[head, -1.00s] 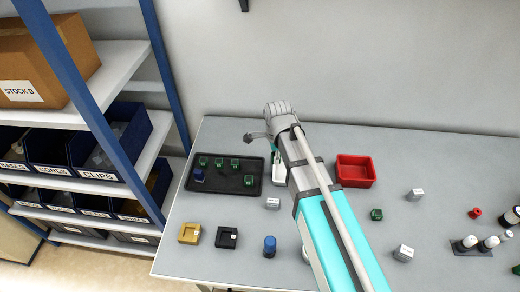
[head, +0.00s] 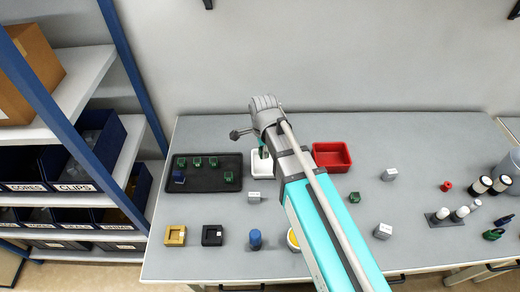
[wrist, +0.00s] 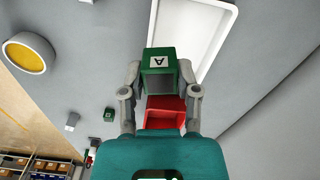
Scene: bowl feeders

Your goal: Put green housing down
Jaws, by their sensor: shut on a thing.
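In the head view the white tray (head: 262,172) stands just right of a black tray (head: 205,188). My arm hides much of the gripper there. Several other green housings (head: 229,177) and a blue one (head: 179,178) sit in the black tray. Another green part (head: 354,197) lies on the table right of my arm.
A red bin (head: 331,157) stands right of the white tray. Grey blocks (head: 254,197), a yellow fixture (head: 175,236), a black fixture (head: 212,235) and a blue cylinder (head: 255,239) are nearer the front. A round yellow-filled dish (head: 292,240) is partly behind my arm.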

